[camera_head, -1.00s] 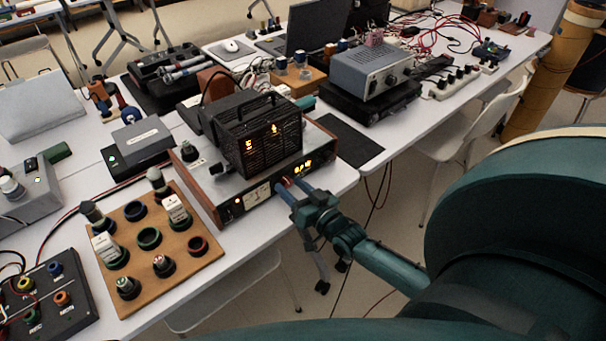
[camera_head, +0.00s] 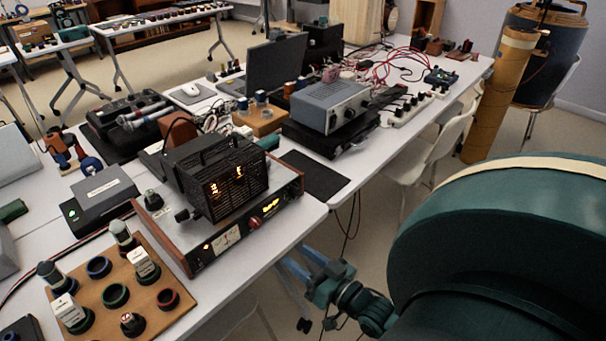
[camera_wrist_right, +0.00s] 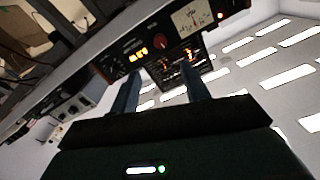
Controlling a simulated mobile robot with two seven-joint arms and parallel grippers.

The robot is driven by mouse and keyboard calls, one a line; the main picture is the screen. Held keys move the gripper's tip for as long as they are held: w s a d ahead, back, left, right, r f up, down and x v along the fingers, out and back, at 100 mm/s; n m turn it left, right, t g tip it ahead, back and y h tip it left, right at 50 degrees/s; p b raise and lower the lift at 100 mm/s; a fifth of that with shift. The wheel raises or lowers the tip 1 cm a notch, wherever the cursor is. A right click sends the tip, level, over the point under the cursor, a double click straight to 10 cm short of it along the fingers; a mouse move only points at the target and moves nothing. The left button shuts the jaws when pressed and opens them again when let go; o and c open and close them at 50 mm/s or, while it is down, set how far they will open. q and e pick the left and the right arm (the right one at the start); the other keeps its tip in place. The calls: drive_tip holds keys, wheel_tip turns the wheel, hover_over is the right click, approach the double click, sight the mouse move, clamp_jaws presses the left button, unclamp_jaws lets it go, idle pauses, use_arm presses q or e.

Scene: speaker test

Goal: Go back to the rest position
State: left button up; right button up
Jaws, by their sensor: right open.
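My right gripper (camera_head: 300,262) is in the lower middle of the head view, in front of the table's near edge. It is open, with nothing between its two blue fingers. It is apart from the wood-sided amplifier (camera_head: 245,232), which has a lit orange display and a dial on its front panel. In the right wrist view, the spread fingers (camera_wrist_right: 160,88) point toward the amplifier's front panel (camera_wrist_right: 165,50), with a red knob beyond them. My left gripper is not in view.
A black vented box (camera_head: 222,182) with orange lights sits on the amplifier. A wooden board (camera_head: 170,308) with colored rings and pegs is at lower left. A white chair (camera_head: 425,155) stands right of the tables. Open floor lies in front of the table.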

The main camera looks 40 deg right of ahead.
drive_tip(key=shift+a, duration=0.1)
idle(0.3)
drive_tip(key=a+f+n+g+y, duration=0.1)
drive_tip(key=a+f+n+g, duration=0.1)
drive_tip(key=a+g, duration=0.4)
drive_tip(key=s+a+r+n+g+h, duration=0.2)
drive_tip(key=s+a+r+n+g, duration=0.15)
drive_tip(key=s+g, duration=0.65)
use_arm(q)
drive_tip(key=p, duration=0.2)
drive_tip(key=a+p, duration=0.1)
drive_tip(key=p, duration=0.1)
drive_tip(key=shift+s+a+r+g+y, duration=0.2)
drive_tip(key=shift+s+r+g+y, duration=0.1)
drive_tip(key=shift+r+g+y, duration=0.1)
use_arm(e)
drive_tip(key=w+a+f+t+y, duration=0.1)
drive_tip(key=w+a+t+y, duration=0.1)
drive_tip(key=w+a+t, duration=0.2)
drive_tip(key=a+t, duration=0.3)
drive_tip(key=t, duration=0.1)
drive_tip(key=shift+f+t+y, duration=0.3)
drive_tip(key=shift+f+y, duration=0.05)
drive_tip(key=shift+y, duration=0.05)
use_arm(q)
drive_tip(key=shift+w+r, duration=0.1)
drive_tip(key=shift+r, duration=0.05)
use_arm(e)
drive_tip(key=shift+a, duration=0.1)
idle(1.2)
